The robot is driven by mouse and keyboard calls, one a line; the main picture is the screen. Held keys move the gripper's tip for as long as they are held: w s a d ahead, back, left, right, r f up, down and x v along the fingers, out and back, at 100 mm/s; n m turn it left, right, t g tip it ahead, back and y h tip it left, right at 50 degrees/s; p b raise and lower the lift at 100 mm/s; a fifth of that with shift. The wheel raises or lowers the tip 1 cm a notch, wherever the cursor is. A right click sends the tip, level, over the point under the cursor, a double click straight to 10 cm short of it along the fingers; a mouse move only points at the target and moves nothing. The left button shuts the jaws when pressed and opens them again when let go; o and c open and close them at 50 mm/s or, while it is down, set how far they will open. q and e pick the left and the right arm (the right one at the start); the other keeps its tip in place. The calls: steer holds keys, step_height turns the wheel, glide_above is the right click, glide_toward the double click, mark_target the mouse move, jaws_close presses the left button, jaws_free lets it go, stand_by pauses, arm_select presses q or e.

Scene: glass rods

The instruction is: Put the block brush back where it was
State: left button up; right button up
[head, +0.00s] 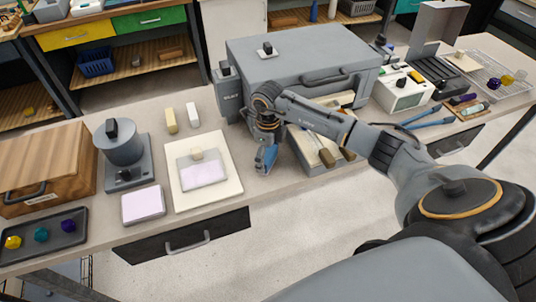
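My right gripper (265,160) points down over the worktable, just right of the cream board. Something blue shows at its fingertips; I cannot tell whether this is part of the gripper or a held thing, nor whether the fingers are open. I cannot pick out the block brush for certain. A cream block (170,120) and a white block (193,115) stand on the table left of the gripper. A brown-ended piece (326,157) lies in an open grey tray right of the gripper, partly hidden by my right arm. My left gripper is out of view.
A large grey box (300,60) stands behind the gripper. The cream board (229,187) and a lilac pad (142,205) lie to the left, near a grey device (121,150) and a wooden box (45,170). A dark tray (65,226) with coloured pieces is at front left.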

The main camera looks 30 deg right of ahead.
mark_target(268, 153)
steer(key=shift+r, duration=0.2)
step_height(268, 153, up, 12)
steer(key=b, duration=0.3)
stand_by(0.4)
